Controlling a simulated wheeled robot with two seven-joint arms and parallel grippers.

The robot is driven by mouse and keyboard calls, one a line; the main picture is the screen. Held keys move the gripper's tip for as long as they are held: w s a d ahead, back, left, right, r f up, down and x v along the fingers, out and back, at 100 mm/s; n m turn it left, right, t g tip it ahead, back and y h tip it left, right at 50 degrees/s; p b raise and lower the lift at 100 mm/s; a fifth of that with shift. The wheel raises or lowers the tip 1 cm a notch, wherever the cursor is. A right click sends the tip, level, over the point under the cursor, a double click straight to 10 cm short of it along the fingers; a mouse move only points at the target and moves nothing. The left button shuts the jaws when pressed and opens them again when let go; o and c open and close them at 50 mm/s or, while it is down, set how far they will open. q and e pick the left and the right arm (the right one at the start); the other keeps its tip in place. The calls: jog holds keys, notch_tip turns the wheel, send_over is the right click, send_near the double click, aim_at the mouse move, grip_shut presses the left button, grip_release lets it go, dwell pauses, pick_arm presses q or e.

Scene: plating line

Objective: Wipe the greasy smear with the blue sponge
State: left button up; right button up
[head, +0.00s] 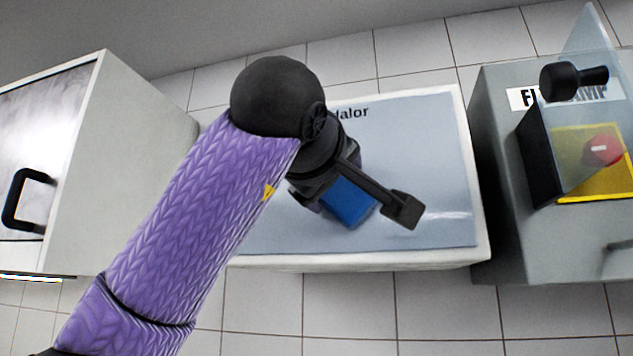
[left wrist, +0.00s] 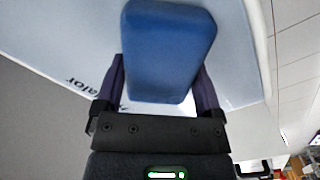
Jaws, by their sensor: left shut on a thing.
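The blue sponge (head: 347,203) is held low over the grey-blue top of the middle counter (head: 440,150). My left gripper (head: 337,192) is shut on it and partly hides it in the head view. In the left wrist view the sponge (left wrist: 168,50) sits between the two fingers of my left gripper (left wrist: 162,88). I cannot tell whether the sponge touches the surface. A pale streak (head: 442,215) shows on the top, right of the gripper; I cannot tell whether it is the greasy smear or a reflection. My right gripper is not in view.
A grey unit with a clear guard (head: 592,85), a black knob (head: 573,80) and a red button (head: 602,150) on yellow stands at the right. A white cabinet (head: 110,170) with a black handle (head: 20,200) stands at the left. The counter's right part is clear.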

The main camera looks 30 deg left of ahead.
aim_at(388, 184)
pick_arm(q)
jog(key=shift+w+d, duration=0.25)
jog(key=shift+d, duration=0.75)
jog(key=shift+w+d, duration=0.3)
jog(key=shift+d, duration=0.7)
jog(key=shift+w+d, duration=0.25)
jog(key=shift+d, duration=0.75)
jog(key=shift+s+a, duration=0.25)
jog(key=shift+a, duration=0.8)
jog(key=shift+s+a, duration=0.2)
jog(key=shift+a, duration=0.85)
jog(key=shift+s+a, duration=0.25)
jog(key=shift+a, duration=0.8)
jog(key=shift+s+a, duration=0.3)
jog(key=shift+a, duration=0.8)
jog(key=shift+s+a, duration=0.25)
jog(key=shift+a, duration=0.8)
jog(key=shift+s+d, duration=0.1)
jog(key=shift+d, duration=0.1)
jog(key=b+v, duration=0.1)
jog(key=v, duration=0.4)
jog(key=shift+s+d+b, duration=0.1)
jog(key=shift+s+b, duration=0.2)
jog(key=shift+v, duration=1.6)
